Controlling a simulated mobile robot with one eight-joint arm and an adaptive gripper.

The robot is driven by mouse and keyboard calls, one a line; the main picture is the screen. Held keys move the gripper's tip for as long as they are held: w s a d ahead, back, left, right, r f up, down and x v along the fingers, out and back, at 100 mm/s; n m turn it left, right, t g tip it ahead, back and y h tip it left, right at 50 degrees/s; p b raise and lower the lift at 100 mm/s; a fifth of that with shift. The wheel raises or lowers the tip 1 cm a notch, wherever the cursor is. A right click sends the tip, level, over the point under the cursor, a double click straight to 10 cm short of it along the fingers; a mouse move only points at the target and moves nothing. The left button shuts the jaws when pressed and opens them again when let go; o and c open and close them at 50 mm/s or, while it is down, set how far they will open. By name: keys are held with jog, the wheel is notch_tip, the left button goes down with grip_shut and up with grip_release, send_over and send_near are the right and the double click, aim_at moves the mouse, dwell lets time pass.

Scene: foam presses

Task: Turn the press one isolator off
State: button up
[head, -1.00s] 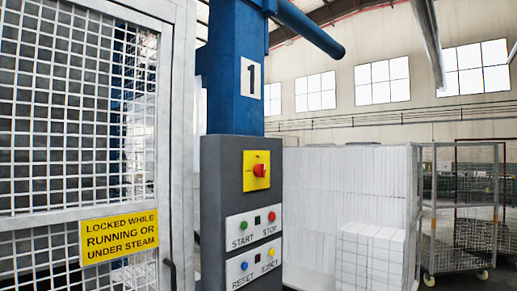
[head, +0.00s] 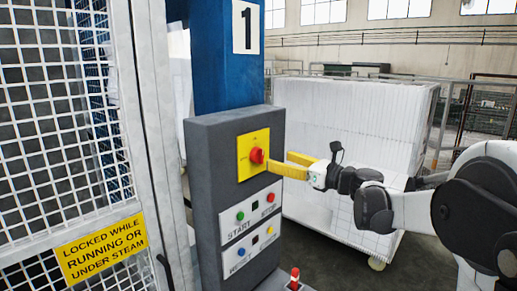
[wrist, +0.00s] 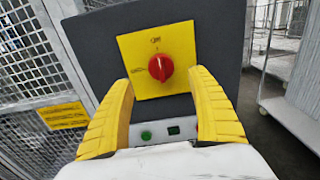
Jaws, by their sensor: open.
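The press one isolator is a red rotary knob (head: 257,155) on a yellow plate (head: 245,163), set high on the front of a grey control box. A blue column with a "1" sign (head: 246,27) stands above the box. My gripper (head: 276,164) comes from the right with its yellow fingers open, their tips close to the knob. In the wrist view the knob (wrist: 161,68) sits beyond and between the two spread fingertips (wrist: 163,78). I cannot tell from these views whether the fingers touch anything. The markings on the plate are too small to read surely.
Below the isolator are START and STOP buttons (head: 251,213) and a second panel (head: 250,252) of buttons. A mesh guard door (head: 55,110) with a yellow sign (head: 101,247) stands at left. A cart of white blocks (head: 350,130) stands behind my arm.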

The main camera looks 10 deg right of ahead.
aim_at(263, 155)
jog(key=p+x, duration=0.1)
jog(key=x, duration=0.7)
jog(key=shift+w+a, duration=0.15)
jog(key=shift+w, duration=0.15)
jog(key=shift+s, duration=0.1)
jog(key=c, duration=1.2)
